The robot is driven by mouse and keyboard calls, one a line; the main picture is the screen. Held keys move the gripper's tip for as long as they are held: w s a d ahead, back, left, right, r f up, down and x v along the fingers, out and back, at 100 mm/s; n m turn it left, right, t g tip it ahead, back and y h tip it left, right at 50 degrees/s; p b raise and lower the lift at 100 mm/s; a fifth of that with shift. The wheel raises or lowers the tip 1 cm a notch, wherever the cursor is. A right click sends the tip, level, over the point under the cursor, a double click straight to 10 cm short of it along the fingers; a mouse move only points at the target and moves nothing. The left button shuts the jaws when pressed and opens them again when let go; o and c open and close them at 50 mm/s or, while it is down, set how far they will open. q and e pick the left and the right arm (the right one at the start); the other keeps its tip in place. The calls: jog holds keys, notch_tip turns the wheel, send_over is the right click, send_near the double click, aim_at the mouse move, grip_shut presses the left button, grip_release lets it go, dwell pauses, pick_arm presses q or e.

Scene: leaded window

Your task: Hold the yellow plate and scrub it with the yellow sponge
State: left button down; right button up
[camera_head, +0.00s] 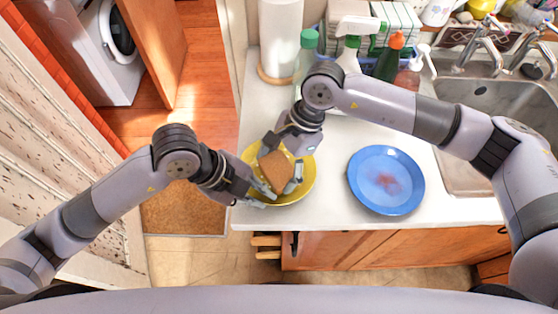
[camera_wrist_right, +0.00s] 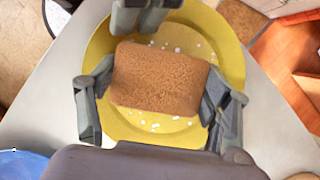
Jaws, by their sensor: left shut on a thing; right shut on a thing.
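The yellow plate (camera_head: 299,192) is at the counter's left front corner. My left gripper (camera_head: 262,194) is shut on its rim from the left; it also shows at the top of the right wrist view (camera_wrist_right: 143,16). My right gripper (camera_head: 281,174) is over the plate, shut on the orange-brown sponge (camera_head: 276,165). In the right wrist view the sponge (camera_wrist_right: 160,80) is between the two fingers and covers the plate's middle. White specks dot the yellow plate (camera_wrist_right: 215,35) around it. I cannot tell whether the sponge touches the plate.
A blue plate (camera_head: 384,196) with a reddish stain lies to the right on the counter. Several bottles, one a green-capped bottle (camera_head: 308,40), and a paper roll (camera_head: 279,38) stand behind. The metal sink (camera_head: 500,100) is at the right.

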pick_arm(q)
jog(key=shift+f, duration=0.1)
pick_arm(e)
jog(key=shift+w, duration=1.05)
jog(key=shift+s, duration=1.05)
jog(key=shift+w+f, duration=0.1)
jog(key=shift+w, duration=0.4)
pick_arm(q)
jog(key=shift+a, duration=0.1)
pick_arm(e)
jog(key=shift+w+d, duration=0.1)
jog(key=shift+d, duration=0.45)
jog(key=shift+a, duration=1.1)
jog(key=shift+d, duration=1.1)
jog(key=shift+a, duration=1.1)
jog(key=shift+d, duration=0.55)
jog(key=shift+w, duration=0.45)
jog(key=shift+s, duration=1.1)
jog(key=shift+w, duration=1.05)
jog(key=shift+s, duration=1.05)
pick_arm(q)
jog(key=shift+s, duration=0.1)
pick_arm(e)
jog(key=shift+w+f, duration=0.1)
jog(key=shift+w, duration=0.45)
